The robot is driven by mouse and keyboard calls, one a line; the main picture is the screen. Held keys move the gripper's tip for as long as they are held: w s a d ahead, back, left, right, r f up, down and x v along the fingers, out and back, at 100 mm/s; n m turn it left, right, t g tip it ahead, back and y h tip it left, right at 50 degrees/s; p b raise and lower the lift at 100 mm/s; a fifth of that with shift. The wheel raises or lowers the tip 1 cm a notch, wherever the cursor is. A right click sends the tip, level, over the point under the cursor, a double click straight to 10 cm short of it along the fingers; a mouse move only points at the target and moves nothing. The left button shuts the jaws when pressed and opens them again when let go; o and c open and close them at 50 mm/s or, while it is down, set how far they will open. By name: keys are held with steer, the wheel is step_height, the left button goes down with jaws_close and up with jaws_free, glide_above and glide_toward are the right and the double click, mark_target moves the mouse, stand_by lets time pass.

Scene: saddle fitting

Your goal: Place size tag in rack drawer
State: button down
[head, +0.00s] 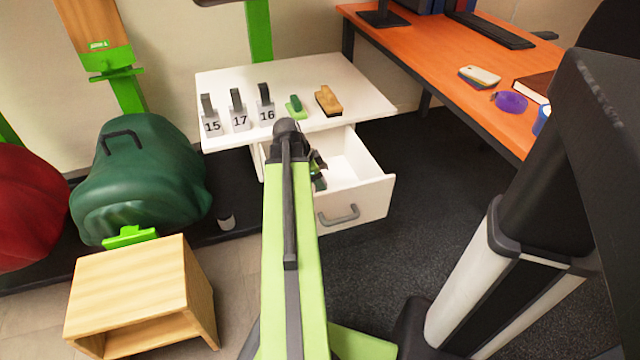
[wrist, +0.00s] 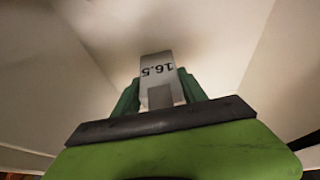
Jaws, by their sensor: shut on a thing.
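My gripper (wrist: 162,98) is shut on the size tag (wrist: 157,68), a pale tag with "16.5" printed on it, seen upside down in the wrist view between the green fingers. Pale drawer walls surround the tag in that view. In the head view the rack drawer (head: 375,198) is pulled open under the white top, and my gripper (head: 318,172) is at its left part, partly hidden by my green arm. The tag itself cannot be made out in the head view. Whether the tag touches the drawer floor cannot be told.
Tags 15 (head: 212,126), 17 (head: 240,121) and 16 (head: 267,113) stand on the white rack top (head: 345,85), with a green-handled item (head: 295,105) and a brush (head: 328,100). A green saddle (head: 150,180) is left; an orange desk (head: 430,60) is right.

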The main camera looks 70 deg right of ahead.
steer(key=c, duration=0.6)
jaws_free()
steer(key=shift+f, duration=0.1)
steer(key=shift+c, duration=0.2)
steer(key=shift+r+p, duration=0.4)
steer(key=p+v, duration=1)
steer(key=v, duration=0.1)
steer(key=shift+r+p, duration=0.25)
steer(key=shift+p, duration=0.05)
steer(key=shift+a, duration=0.15)
